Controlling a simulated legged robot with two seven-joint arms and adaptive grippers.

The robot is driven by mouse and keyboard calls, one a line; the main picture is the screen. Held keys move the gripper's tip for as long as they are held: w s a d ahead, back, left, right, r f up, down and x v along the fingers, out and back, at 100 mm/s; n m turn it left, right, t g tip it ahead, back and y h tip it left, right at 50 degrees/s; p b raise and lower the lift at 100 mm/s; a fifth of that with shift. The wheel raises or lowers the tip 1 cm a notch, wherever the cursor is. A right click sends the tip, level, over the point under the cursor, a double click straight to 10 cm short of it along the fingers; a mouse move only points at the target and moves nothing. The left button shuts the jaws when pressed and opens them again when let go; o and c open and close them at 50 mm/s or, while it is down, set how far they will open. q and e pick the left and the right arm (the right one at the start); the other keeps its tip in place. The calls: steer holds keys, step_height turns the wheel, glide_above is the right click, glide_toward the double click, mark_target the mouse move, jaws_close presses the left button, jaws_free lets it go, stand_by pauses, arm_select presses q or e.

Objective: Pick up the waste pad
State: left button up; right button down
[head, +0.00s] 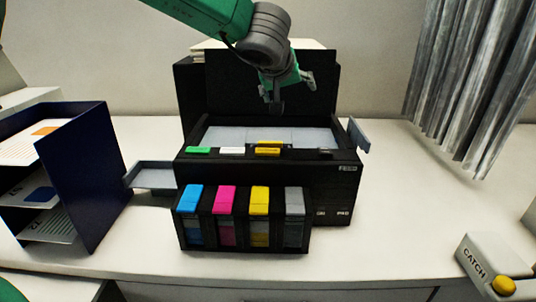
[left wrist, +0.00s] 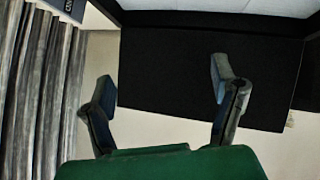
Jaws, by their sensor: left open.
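A black printer (head: 262,175) stands on the white table with its top open and a pale grey interior (head: 240,136) showing. I cannot pick out the waste pad for certain; small lettering that seems to read PAD is on the printer's lower right front. My left gripper (head: 291,92) hangs above the back of the printer, in front of its raised black lid (head: 228,75). The gripper is open and empty. In the left wrist view the spread fingers (left wrist: 164,86) have a black panel (left wrist: 205,75) beyond them. My right gripper is not in view.
Blue, magenta, yellow and grey ink tanks (head: 240,217) stand at the printer's front. A dark blue paper rack (head: 85,170) is at left, beside a grey tray (head: 152,176). A CATCH box (head: 487,268) is at right. Grey curtains (head: 465,85) hang behind.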

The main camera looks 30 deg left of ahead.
arm_select(q)
steer(key=w+d+r+m+t+h, duration=0.1)
steer(key=w+d+r+t+h, duration=0.1)
steer(key=w+d, duration=0.1)
steer(key=g+y+b, duration=0.1)
steer(key=g+y, duration=0.1)
steer(key=g, duration=0.6)
glide_toward(269, 143)
steer(key=x, duration=0.4)
steer(key=shift+w+a, duration=0.3)
steer(key=shift+w, duration=0.1)
steer(key=shift+w+d+f+p, duration=0.1)
steer(key=shift+w+f+p, duration=0.1)
steer(key=shift+f, duration=0.15)
steer(key=shift+w+f+p, duration=0.1)
steer(key=shift+f+p, duration=0.1)
steer(key=shift+f, duration=0.2)
steer(key=p+x, duration=0.1)
steer(key=x, duration=0.3)
steer(key=shift+w+f, duration=0.1)
steer(key=shift+f, duration=0.2)
steer(key=shift+w+a+f, duration=0.1)
steer(key=shift+a, duration=0.1)
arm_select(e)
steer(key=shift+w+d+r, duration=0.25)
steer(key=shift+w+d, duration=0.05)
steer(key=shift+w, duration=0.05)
